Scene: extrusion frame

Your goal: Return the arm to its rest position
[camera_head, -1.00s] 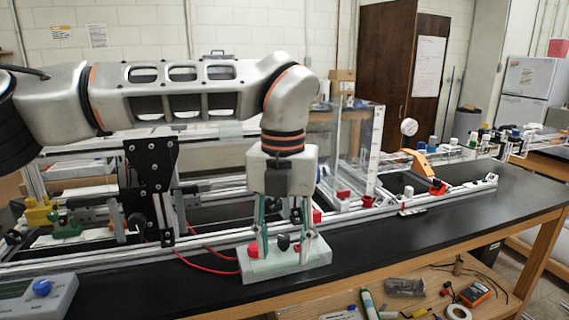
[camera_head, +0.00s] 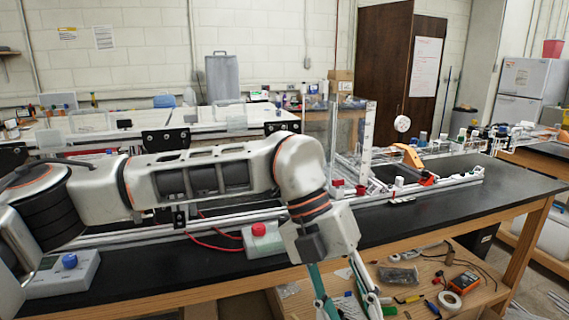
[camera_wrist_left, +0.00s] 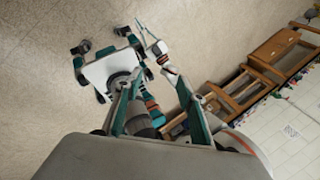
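My left arm comes in from the left in the head view and bends down at the wrist. My left gripper (camera_head: 345,300) hangs in front of the bench's front edge, its fingertips cut off by the bottom of the picture. Its teal fingers are apart with nothing between them; the left wrist view also shows them spread (camera_wrist_left: 160,108). Part of my right arm seems to show in the left wrist view, too small to read its gripper. A white box with a red button (camera_head: 259,230) sits on the bench behind my left gripper, partly hidden by the wrist.
The black bench (camera_head: 420,215) runs across, with the extrusion frame and red cables behind my arm. A grey device with a blue knob (camera_head: 69,262) stands at the left. A wooden lower shelf (camera_head: 480,298) holds tape, a meter and tools. Bare floor shows in the wrist view.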

